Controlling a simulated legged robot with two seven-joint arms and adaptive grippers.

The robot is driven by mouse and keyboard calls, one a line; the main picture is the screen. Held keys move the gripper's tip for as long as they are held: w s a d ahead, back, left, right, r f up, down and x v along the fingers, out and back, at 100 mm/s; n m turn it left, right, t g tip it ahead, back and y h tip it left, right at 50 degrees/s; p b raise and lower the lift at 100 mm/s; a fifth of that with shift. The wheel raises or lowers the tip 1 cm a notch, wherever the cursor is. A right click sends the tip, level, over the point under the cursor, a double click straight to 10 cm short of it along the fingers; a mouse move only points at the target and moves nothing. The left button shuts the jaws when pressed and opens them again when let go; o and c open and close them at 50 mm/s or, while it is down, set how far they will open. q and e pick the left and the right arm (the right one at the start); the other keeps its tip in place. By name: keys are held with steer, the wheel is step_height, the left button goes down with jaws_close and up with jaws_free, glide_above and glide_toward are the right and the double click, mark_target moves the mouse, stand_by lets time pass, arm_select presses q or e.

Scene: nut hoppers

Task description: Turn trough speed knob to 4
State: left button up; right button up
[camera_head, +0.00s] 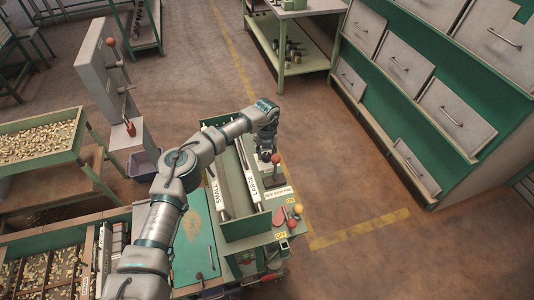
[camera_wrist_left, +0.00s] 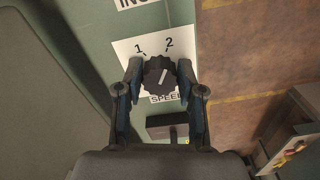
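The trough speed knob (camera_wrist_left: 159,76) is black with a scalloped rim and sits on a white dial plate (camera_wrist_left: 128,47) marked 1 and 2, with a partly covered SPEED label below. Its pale pointer mark leans up and to the right, toward the 2. Other dial numbers are hidden by my fingers. My left gripper (camera_wrist_left: 160,72) is open, with one fingertip on each side of the knob, very close to its rim; firm contact cannot be made out. In the head view the left gripper (camera_head: 268,146) reaches down beyond the green trough, and the knob is hidden there. My right gripper is not in view.
A red-balled lever (camera_head: 276,159) stands beside the left gripper. The green trough (camera_head: 250,222) has SMALL and LARGE labels. Red and yellow knobs (camera_head: 297,209) sit at its near end. A green drawer cabinet (camera_head: 440,140) stands right, with clear floor (camera_head: 335,165) between.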

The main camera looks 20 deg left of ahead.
arm_select(q)
steer(key=shift+c, duration=0.9)
